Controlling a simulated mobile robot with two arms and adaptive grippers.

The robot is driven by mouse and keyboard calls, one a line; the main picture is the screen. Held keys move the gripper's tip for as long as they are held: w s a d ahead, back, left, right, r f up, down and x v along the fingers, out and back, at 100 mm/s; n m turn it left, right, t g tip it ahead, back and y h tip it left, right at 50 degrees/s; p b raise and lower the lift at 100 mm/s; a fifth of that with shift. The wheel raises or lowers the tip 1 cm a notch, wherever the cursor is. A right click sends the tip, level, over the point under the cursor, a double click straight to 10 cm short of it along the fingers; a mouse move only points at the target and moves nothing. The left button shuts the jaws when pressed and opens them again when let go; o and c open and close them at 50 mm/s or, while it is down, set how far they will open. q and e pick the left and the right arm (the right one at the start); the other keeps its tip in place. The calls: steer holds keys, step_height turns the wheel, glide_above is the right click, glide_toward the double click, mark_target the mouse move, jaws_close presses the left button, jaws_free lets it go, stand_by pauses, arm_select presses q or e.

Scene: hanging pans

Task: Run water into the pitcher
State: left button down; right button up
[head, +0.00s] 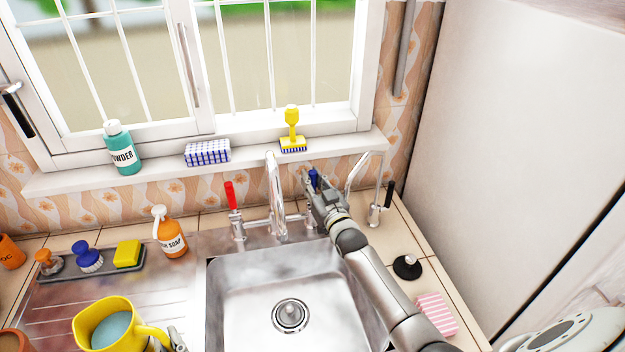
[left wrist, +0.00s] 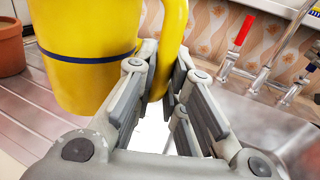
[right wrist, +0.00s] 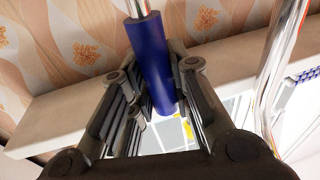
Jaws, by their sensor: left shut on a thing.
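The yellow pitcher (head: 101,314) is at the lower left over the drainboard, left of the sink; its inside looks pale blue, and I cannot tell if that is water. My left gripper (head: 172,342) is shut on its handle, which also shows in the left wrist view (left wrist: 171,40). The chrome faucet (head: 273,190) stands behind the sink, with a red handle (head: 231,196) at left and a blue handle (head: 314,180) at right. My right gripper (right wrist: 155,95) is open, its fingers on either side of the blue handle (right wrist: 150,60); contact is unclear.
The steel sink basin (head: 245,295) is empty. A second thin tap (head: 374,212) stands right of my right gripper. A soap bottle (head: 169,232) and a tray (head: 105,262) with brushes and a sponge are left.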

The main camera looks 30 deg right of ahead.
arm_select(q)
steer(key=shift+w+r, duration=0.1)
arm_select(e)
steer(key=o, duration=0.5)
steer(key=s+f, duration=0.1)
steer(key=s, duration=1)
steer(key=shift+s+a, duration=0.35)
steer(key=shift+s, duration=0.05)
steer(key=shift+f, duration=0.15)
